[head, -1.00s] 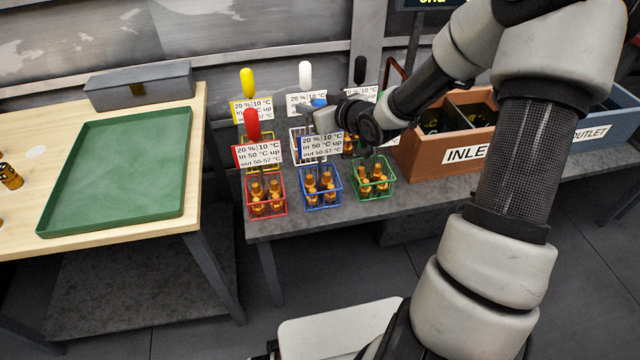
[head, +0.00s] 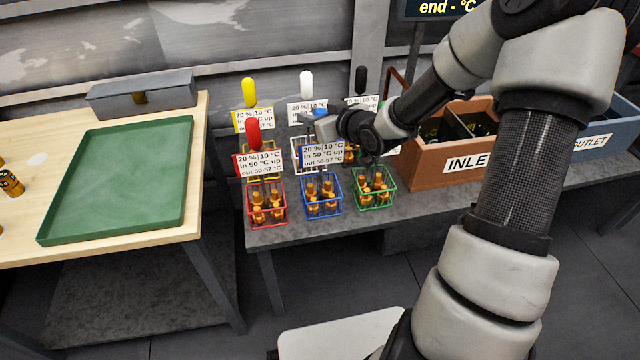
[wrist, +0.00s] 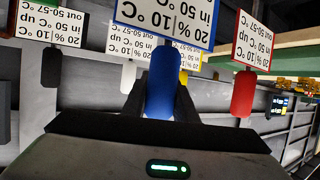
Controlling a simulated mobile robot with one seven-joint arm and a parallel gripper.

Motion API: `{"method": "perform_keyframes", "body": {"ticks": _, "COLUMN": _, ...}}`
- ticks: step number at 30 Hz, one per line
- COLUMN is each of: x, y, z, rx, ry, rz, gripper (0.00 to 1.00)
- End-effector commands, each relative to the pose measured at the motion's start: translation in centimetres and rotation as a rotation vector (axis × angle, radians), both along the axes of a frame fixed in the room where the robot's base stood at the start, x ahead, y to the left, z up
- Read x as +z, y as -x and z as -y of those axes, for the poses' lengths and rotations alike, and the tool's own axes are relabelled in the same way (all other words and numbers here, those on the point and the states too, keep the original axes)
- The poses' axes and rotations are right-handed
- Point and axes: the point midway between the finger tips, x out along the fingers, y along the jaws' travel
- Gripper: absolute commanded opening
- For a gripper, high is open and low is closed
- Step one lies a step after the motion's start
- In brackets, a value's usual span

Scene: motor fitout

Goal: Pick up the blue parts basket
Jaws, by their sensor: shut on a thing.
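The blue parts basket (head: 322,208) is a small wire basket holding several orange-brown bottles. It stands in the front row on the grey bench, between the red basket (head: 267,219) and the green basket (head: 376,201). Its white sign with a blue frame (head: 323,154) is above it, with a blue handle (wrist: 161,85) on top. My gripper (head: 319,117) is shut on the blue handle; the wrist view shows its two dark fingers on either side of it. I cannot tell for certain whether the basket is clear of the bench. The basket's body is hidden in the wrist view.
Baskets with yellow (head: 249,92), white (head: 306,84) and black (head: 361,80) handles stand close behind. A brown INLET crate (head: 425,160) and a blue OUTLET crate (head: 590,142) are on the right. A table with a green tray (head: 120,180) is on the left.

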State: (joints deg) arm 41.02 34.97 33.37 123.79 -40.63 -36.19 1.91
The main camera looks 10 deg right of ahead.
Motion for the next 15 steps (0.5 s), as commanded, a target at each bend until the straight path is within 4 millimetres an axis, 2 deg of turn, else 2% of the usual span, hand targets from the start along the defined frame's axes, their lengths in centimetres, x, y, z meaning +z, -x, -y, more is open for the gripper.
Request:
{"method": "perform_keyframes", "body": {"ticks": 5, "x": 0.6, "y": -0.1, "z": 0.0, "rx": 0.001, "ry": -0.001, "rz": 0.006, "gripper": 0.0}}
{"method": "perform_keyframes", "body": {"ticks": 8, "x": 1.8, "y": -0.1, "z": 0.0, "rx": 0.002, "ry": 0.002, "rz": 0.007, "gripper": 0.0}}
{"method": "perform_keyframes", "body": {"ticks": 15, "x": 6.3, "y": -0.1, "z": 0.0, "rx": 0.0, "ry": 0.002, "rz": 0.009, "gripper": 0.0}}
